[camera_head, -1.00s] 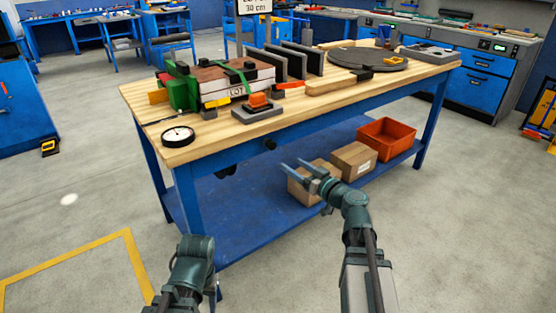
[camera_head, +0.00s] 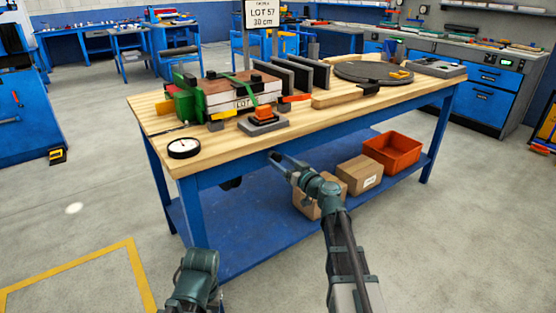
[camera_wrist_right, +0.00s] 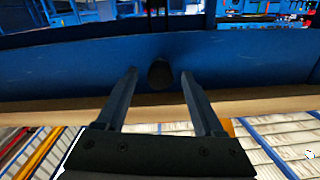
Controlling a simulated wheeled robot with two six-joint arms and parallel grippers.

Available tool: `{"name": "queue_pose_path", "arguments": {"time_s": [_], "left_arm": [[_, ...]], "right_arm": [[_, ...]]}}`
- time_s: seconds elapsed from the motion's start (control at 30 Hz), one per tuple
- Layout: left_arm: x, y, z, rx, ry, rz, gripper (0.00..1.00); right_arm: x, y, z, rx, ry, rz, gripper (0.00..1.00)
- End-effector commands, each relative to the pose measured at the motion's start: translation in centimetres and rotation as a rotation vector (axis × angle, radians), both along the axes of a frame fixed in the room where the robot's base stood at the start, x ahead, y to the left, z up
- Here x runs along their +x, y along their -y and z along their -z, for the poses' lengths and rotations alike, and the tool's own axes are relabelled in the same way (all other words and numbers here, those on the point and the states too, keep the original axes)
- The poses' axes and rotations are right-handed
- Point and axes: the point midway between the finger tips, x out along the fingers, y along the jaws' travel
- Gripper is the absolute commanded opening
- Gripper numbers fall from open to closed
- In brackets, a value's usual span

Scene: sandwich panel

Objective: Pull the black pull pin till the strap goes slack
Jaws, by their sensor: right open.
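The black pull pin (camera_wrist_right: 160,75) is a round dark knob on the blue front rail of the workbench. In the right wrist view it stands between the two fingertips of my right gripper (camera_wrist_right: 158,76), with a gap on each side. In the head view my right gripper (camera_head: 277,158) is at the front rail and covers the pin. The gripper is open and holds nothing. The green strap (camera_head: 246,87) runs over the panel stack (camera_head: 226,95) on the bench; I cannot tell how tight it is. Only a link of my left arm shows, not its gripper.
The wooden bench top (camera_head: 335,115) carries a round dial gauge (camera_head: 184,148), a grey block with an orange part (camera_head: 264,118) and a dark disc (camera_head: 373,72). Cardboard boxes (camera_head: 359,174) and an orange bin (camera_head: 392,152) stand on the lower shelf.

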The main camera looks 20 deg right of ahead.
Motion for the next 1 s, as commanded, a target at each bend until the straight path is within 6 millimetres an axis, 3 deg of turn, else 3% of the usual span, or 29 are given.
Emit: {"name": "queue_pose_path", "arguments": {"time_s": [0.2,0.53,0.9,0.93,1.0], "left_arm": [[0.0,0.0,0.0,0.000,0.000,0.000,0.50],[0.0,0.0,0.0,0.000,0.000,0.000,0.50],[0.0,0.0,0.0,0.000,0.000,0.000,0.50],[0.0,0.0,0.0,0.000,0.000,0.000,0.50],[0.0,0.0,0.0,0.000,0.000,0.000,0.50]], "right_arm": [[1.6,-0.6,0.0,0.000,0.000,0.001,0.70],[1.8,-0.7,0.0,0.000,0.000,0.001,0.70],[1.8,-0.7,0.0,0.000,0.000,0.001,0.05],[1.8,-0.7,0.0,0.000,0.000,0.001,0.00],[1.8,-0.7,0.0,0.000,0.000,0.000,0.00]]}}
